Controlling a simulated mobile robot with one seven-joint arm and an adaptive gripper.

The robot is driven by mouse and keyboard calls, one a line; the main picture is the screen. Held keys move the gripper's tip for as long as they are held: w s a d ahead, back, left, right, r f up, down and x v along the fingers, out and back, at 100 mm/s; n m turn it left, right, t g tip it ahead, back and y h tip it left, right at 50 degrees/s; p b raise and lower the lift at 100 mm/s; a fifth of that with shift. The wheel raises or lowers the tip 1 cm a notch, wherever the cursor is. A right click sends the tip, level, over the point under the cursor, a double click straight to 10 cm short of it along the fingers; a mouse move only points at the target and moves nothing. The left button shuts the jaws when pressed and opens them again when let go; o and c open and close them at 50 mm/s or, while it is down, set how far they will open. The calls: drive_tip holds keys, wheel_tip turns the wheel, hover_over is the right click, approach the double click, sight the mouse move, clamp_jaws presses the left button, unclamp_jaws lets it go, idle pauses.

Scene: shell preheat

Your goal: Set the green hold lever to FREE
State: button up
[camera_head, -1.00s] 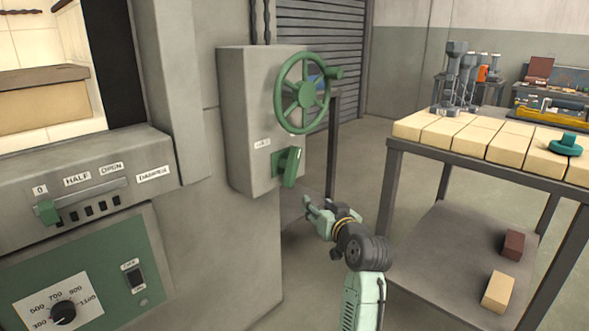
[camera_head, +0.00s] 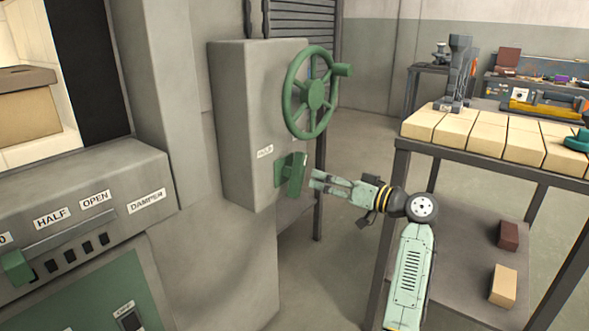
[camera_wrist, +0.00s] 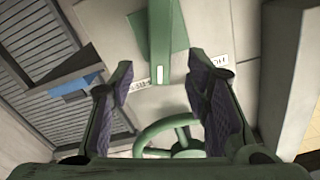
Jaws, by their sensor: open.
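The green hold lever (camera_head: 296,174) sticks out from the side face of a grey box (camera_head: 235,120), below a green handwheel (camera_head: 314,95). A small white label (camera_head: 265,151) is beside it. My gripper (camera_head: 316,181) is open, just right of the lever and pointing at it, with a small gap in the head view. In the wrist view the lever (camera_wrist: 172,45) lies ahead, between and beyond my two open fingers (camera_wrist: 168,80). Labels show on both sides of it, partly hidden by the fingers. I cannot read the lever's setting surely.
A damper slider panel (camera_head: 75,215) is at the left. A table with pale bricks (camera_head: 480,135) stands to the right of my arm, with two loose bricks on its lower shelf (camera_head: 450,250). The handwheel is close above my gripper.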

sight(303, 172)
drive_tip(key=p+x, duration=0.1)
drive_tip(key=x, duration=0.8)
drive_tip(key=shift+c, duration=0.3)
clamp_jaws()
